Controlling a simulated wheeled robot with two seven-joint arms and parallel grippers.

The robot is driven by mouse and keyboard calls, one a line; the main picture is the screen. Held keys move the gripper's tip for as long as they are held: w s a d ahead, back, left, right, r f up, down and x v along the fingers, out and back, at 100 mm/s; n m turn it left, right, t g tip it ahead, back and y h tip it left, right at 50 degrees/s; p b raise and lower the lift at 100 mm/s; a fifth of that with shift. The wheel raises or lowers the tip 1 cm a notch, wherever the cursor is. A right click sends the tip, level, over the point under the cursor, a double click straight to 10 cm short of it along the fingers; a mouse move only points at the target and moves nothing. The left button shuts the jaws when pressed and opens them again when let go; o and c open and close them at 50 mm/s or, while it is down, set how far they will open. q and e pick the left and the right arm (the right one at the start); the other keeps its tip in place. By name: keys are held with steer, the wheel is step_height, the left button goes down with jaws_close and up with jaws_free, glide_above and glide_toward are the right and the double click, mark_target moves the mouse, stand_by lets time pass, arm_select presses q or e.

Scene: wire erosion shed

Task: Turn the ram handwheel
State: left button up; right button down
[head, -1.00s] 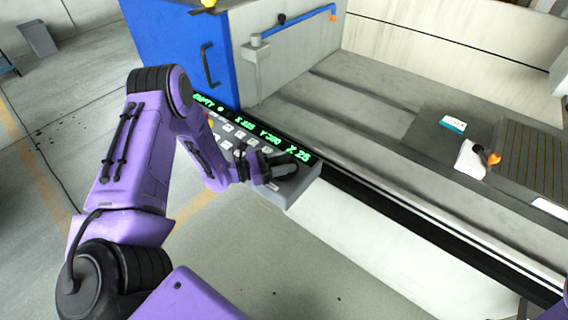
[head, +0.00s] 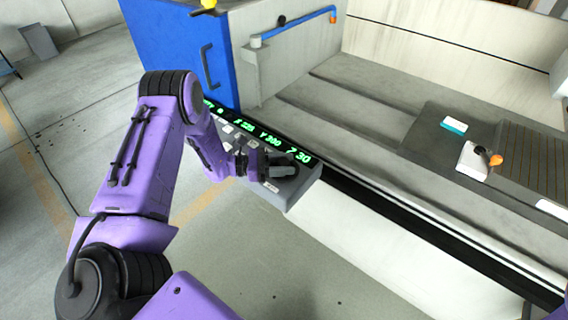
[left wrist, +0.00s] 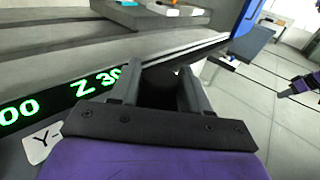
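The ram handwheel is a dark round knob (left wrist: 160,84) on the grey control panel (head: 297,195), at the panel's right end in the head view. My left gripper (head: 279,172) reaches down over it and covers most of it. In the left wrist view its two grey fingers (left wrist: 157,80) stand on either side of the knob and close on it. The green readout (head: 298,156) above shows Z 30. A purple and black part at the right edge of the left wrist view looks like my right gripper (left wrist: 284,93); its fingers are too small to judge.
The blue cabinet door (head: 180,50) stands behind my left arm. The machine tank with its grey bed (head: 360,110) lies to the right, holding a white block with an orange knob (head: 495,160) and a small teal-and-white box (head: 453,125). Open floor lies in front.

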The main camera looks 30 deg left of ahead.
arm_select(q)
steer(key=shift+o, duration=0.8)
steer(key=shift+a, duration=0.1)
steer(key=shift+s+a, duration=0.25)
steer(key=b+v, duration=0.2)
steer(key=v, duration=0.7)
steer(key=shift+f, duration=0.1)
steer(key=shift+s+a, duration=0.3)
steer(key=shift+s, duration=0.1)
